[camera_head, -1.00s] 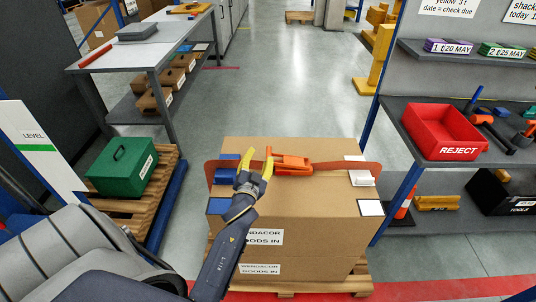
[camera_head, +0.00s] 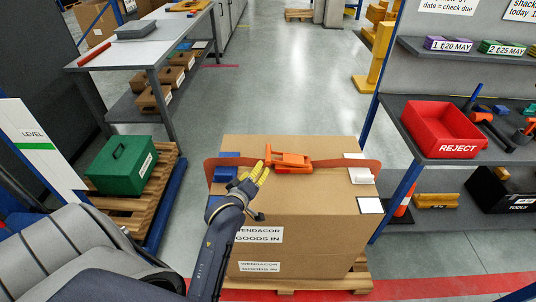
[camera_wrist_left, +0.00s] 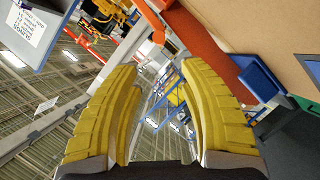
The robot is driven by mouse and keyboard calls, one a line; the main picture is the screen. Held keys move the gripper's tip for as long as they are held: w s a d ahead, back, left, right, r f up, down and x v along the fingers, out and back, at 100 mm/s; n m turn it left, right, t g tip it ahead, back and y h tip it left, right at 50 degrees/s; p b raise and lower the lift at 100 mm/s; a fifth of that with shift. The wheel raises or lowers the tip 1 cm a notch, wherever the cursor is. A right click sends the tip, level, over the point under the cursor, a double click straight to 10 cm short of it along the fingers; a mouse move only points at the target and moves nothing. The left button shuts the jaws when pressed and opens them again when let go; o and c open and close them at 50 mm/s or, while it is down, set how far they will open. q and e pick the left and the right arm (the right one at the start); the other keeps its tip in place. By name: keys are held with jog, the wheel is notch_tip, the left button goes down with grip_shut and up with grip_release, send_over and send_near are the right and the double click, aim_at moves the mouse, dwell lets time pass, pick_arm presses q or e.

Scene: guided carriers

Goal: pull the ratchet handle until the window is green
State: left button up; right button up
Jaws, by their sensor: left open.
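The orange ratchet (camera_head: 292,167) sits on the red-orange strap (camera_head: 335,165) across the top of a cardboard box (camera_head: 310,205). A narrow orange lever, apparently its handle (camera_head: 268,153), stands at its left end. My left gripper (camera_head: 259,171) is just in front of and left of this lever, yellow fingers apart and nothing between them. In the left wrist view the open fingers (camera_wrist_left: 160,95) show empty, with an orange piece beyond their tips and the strap (camera_wrist_left: 205,40) to the right. I cannot make out a window or its colour. My right gripper is out of view.
Blue corner guards (camera_head: 226,174) and a white one (camera_head: 361,176) lie under the strap. The box stands on a wooden pallet (camera_head: 300,283). A shelf with a red reject bin (camera_head: 443,130) is at right; a green case (camera_head: 122,165) is at left.

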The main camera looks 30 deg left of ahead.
aim_at(268, 152)
pick_arm(q)
jog(key=x, duration=1.5)
jog(key=shift+o, duration=0.3)
grip_shut()
